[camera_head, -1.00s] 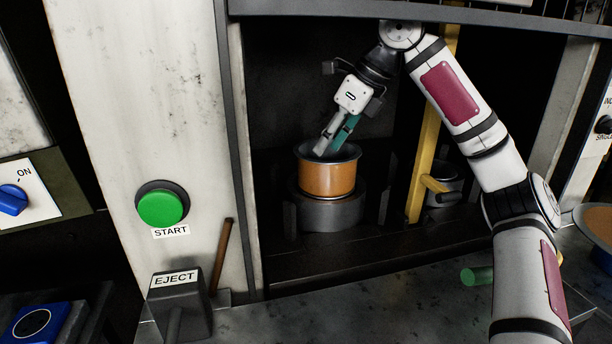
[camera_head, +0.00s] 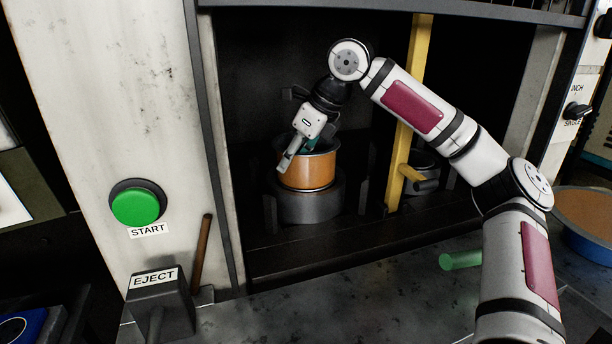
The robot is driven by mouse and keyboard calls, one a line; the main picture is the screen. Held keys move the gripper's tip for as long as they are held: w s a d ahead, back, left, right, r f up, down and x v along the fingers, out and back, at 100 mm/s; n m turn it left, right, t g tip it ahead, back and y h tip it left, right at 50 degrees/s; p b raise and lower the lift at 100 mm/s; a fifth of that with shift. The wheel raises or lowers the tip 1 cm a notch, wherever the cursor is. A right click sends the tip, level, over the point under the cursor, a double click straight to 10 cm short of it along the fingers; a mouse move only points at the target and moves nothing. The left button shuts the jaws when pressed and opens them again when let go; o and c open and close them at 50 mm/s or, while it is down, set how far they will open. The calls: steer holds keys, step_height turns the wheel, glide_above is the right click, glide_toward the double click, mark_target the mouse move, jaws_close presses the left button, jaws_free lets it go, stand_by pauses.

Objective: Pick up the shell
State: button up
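The shell seems to be the orange-brown, open-topped pot (camera_head: 312,171) with a grey rim. It stands upright on a dark round pedestal (camera_head: 308,207) inside the machine bay. My gripper (camera_head: 300,155) points down at the left side of the rim. Its pale finger lies outside the pot's wall at the front left. The teal finger shows behind it at the rim and its tip is hidden, seemingly inside the pot. Whether the fingers press on the wall cannot be told.
A yellow post (camera_head: 403,115) with a side arm stands right of the pot, under my arm. Dark uprights flank the pedestal. A green START button (camera_head: 137,204) and EJECT lever box (camera_head: 158,295) are at left. An orange-filled blue bowl (camera_head: 588,225) is at right.

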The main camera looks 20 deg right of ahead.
jaws_close()
steer(key=shift+r, duration=0.15)
steer(key=shift+r, duration=0.6)
steer(key=shift+s, duration=0.35)
steer(key=s+p, duration=0.1)
steer(key=s, duration=1.6)
steer(key=shift+s+p, duration=0.15)
steer(key=shift+p, duration=0.2)
